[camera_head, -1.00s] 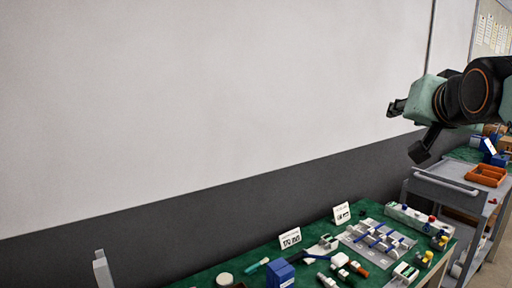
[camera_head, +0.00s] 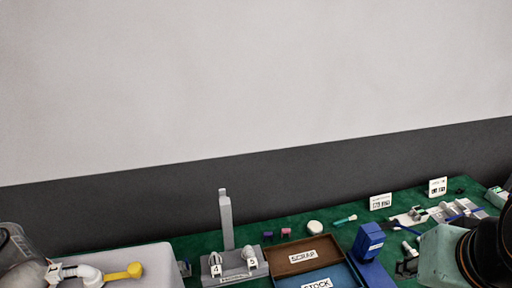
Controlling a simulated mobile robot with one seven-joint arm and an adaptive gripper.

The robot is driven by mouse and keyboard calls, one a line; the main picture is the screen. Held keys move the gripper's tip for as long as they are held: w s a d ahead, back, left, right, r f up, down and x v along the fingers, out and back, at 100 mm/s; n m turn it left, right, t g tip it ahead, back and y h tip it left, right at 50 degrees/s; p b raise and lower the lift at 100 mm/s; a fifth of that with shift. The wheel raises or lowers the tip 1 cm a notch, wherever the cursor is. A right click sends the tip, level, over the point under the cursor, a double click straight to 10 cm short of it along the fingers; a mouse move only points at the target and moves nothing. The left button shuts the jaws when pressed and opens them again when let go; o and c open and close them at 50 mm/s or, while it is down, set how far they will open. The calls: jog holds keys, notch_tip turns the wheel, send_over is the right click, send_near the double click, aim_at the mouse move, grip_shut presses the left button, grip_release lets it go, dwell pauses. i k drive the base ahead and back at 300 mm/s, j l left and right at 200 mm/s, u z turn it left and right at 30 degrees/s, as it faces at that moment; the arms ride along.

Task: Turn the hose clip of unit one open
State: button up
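At the lower left edge, a pump unit shows in part: a clear canister (camera_head: 18,250), a white bent hose fitting (camera_head: 88,273) and a yellow lever-like piece (camera_head: 125,272) pointing right over a pale grey housing (camera_head: 165,262). A small tag beside the fitting is too small to read, so I cannot tell whether this is unit one, or whether the yellow piece is its hose clip.
Small parts and cards lie on the green bench (camera_head: 200,243).

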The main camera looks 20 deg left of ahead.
aim_at(135, 270)
jog(key=u, duration=2.55)
jog(key=z, duration=0.2)
